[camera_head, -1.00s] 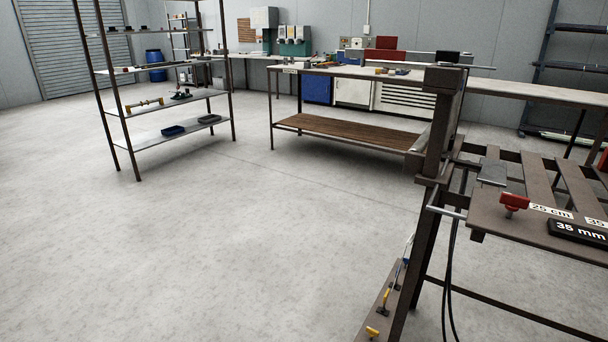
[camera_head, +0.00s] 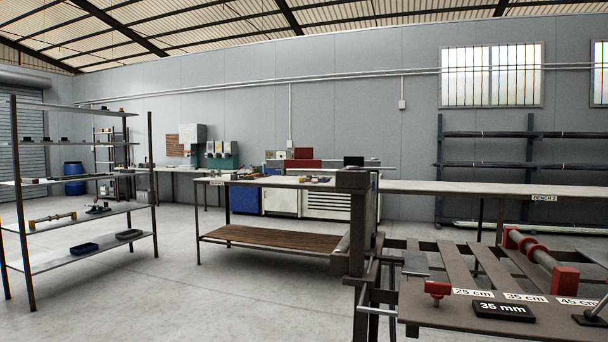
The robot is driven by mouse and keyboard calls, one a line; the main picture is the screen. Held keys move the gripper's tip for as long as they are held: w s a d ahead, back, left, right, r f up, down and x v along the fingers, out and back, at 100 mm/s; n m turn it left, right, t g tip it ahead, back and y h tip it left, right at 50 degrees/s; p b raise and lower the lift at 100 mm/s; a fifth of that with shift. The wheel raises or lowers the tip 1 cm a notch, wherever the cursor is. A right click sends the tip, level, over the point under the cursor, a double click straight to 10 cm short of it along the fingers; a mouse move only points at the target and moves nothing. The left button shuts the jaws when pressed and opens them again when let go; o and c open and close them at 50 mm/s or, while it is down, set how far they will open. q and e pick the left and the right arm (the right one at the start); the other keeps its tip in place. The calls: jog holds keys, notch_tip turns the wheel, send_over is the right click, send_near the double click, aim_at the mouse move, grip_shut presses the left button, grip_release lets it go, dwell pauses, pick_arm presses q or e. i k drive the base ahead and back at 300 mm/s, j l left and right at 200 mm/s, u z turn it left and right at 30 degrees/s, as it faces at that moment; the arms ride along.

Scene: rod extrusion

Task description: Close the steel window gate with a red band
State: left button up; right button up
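I cannot pick out a steel window gate with a red band for certain in this view. Two barred windows show high on the back wall, one (camera_head: 491,75) in full and one (camera_head: 599,74) cut by the right edge. No red band shows on them. A brown steel frame table (camera_head: 460,318) stands at the lower right, with red fittings, among them a red knob-like piece (camera_head: 437,290) and a red-ended roller (camera_head: 540,256). Neither of my grippers is in view.
A shelf rack (camera_head: 88,262) stands at left. A workbench with a wooden lower shelf (camera_head: 275,240) is in the middle. A dark post (camera_head: 356,225) rises beside the frame table. A long bench (camera_head: 450,189) runs behind it. The floor (camera_head: 175,290) between rack and workbench is clear.

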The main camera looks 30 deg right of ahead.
aim_at(303, 163)
jog(key=i+l+z, duration=0.1)
jog(key=i+z, duration=0.15)
jog(key=z, duration=0.15)
jog(key=i+z, duration=0.2)
jog(key=z, duration=0.2)
jog(key=i+z, duration=0.25)
jog(key=z, duration=0.15)
jog(key=i+j+z, duration=0.3)
jog(key=i+j, duration=0.1)
jog(key=j, duration=0.1)
